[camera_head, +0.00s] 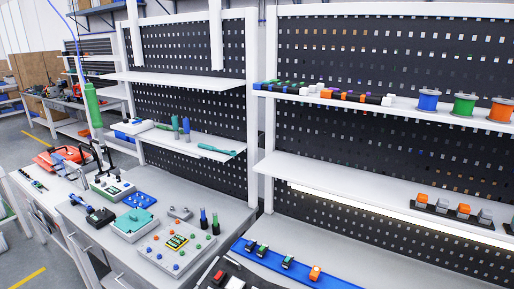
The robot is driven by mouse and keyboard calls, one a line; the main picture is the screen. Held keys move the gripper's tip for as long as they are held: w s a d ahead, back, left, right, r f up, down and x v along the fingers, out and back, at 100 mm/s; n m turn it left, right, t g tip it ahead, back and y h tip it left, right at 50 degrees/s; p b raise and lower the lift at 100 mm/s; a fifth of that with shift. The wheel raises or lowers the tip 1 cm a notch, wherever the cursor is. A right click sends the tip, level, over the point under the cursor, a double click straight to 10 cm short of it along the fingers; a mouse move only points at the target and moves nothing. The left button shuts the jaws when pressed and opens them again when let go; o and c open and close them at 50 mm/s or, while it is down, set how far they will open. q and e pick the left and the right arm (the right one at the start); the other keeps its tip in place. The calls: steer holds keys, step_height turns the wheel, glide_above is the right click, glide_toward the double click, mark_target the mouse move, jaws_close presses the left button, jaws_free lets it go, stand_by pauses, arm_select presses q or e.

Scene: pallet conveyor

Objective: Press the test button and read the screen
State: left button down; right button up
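A light grey panel (158,256) lies on the workbench at lower centre. Any writing on the screen is too small to read. A white-and-green device with a black handle (111,187) stands further back on the bench, with small controls on it. A dark unit with a red part (219,277) is cut off by the bottom edge. I cannot tell which control is the test button. Neither of my grippers is in view.
A green tool (92,106) hangs from a blue cord at left. A teal-topped box (133,223) and a blue tray (140,200) sit near the panel. Blue and dark bottles (204,219) stand to its right. A blue rail (270,261) holds small parts. Shelved pegboards rise behind.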

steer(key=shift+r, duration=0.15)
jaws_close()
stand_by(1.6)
